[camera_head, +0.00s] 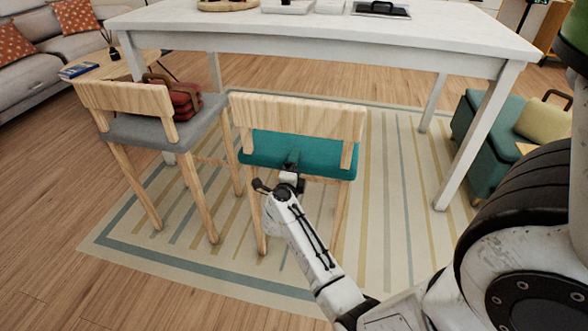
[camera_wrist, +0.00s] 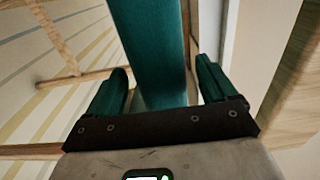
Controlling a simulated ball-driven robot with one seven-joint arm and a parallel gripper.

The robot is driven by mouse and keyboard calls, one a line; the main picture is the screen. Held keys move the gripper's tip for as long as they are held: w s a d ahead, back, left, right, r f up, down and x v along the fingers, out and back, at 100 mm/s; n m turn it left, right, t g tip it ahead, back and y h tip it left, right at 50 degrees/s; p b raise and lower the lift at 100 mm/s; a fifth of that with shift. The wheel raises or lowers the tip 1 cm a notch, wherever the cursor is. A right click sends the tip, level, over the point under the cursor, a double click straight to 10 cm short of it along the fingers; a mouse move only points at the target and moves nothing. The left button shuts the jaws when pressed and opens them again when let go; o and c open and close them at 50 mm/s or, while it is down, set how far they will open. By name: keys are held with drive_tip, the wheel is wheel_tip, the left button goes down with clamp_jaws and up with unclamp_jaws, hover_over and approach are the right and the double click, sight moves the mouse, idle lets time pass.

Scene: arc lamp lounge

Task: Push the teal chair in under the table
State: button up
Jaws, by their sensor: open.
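The teal chair has a pale wooden backrest (camera_head: 298,116), a teal seat (camera_head: 262,150) and wooden legs. It stands upright on the rug in front of the long side of the white table (camera_head: 320,28), backrest facing me. How far its seat reaches under the tabletop I cannot tell. My gripper (camera_head: 291,163) is at the near side of the seat, below the backrest. In the wrist view my gripper (camera_wrist: 160,80) is open, with a teal band of the seat (camera_wrist: 155,40) between its fingers. Whether the fingers touch it is unclear.
A grey-seated chair (camera_head: 150,130) with a red bag (camera_head: 184,100) stands to the left. The striped rug (camera_head: 390,220) is clear in front. A sofa (camera_head: 35,70) is far left.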

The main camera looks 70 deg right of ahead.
clamp_jaws()
idle(0.8)
drive_tip(key=shift+f, duration=0.1)
